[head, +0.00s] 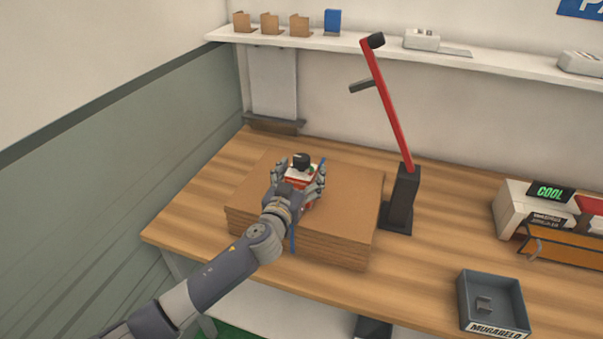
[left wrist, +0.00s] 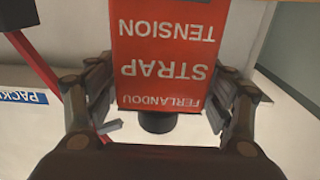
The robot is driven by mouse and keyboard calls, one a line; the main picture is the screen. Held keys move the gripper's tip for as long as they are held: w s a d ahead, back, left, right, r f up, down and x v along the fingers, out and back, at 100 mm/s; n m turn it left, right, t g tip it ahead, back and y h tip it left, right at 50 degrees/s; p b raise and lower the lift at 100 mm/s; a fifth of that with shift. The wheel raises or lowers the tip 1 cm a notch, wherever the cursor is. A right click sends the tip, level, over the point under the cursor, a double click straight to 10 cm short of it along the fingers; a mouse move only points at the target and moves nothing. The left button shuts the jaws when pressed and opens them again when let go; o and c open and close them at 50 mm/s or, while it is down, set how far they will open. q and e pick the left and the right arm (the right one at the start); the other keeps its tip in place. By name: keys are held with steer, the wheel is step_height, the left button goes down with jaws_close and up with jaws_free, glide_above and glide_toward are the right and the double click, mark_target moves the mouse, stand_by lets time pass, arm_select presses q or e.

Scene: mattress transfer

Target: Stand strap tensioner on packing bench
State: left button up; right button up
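The strap tensioner (head: 303,174) is a small red and white block with a black knob. Its red face, lettered "FERLANDOU STRAP TENSION", shows upside down in the left wrist view (left wrist: 165,65). My left gripper (head: 297,190) is over the cardboard stack (head: 345,205) on the packing bench (head: 195,215). Its fingers close against both sides of the tensioner. The hand hides the tensioner's lower part, so I cannot tell whether it touches the cardboard. My right gripper is not in view.
A tall red arm (head: 390,110) rises from a black stand (head: 402,200) right of the stack. A grey bin (head: 492,300) sits at the front right, and a white organizer (head: 512,205) behind it. Bare wood shows left of the stack. A shelf (head: 385,50) runs above.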

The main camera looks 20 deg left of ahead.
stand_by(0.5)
arm_select(q)
steer(key=s+b, duration=0.3)
steer(key=s, duration=0.7)
steer(key=shift+s+a, duration=0.15)
steer(key=shift+s, duration=0.25)
steer(key=shift+f, duration=0.1)
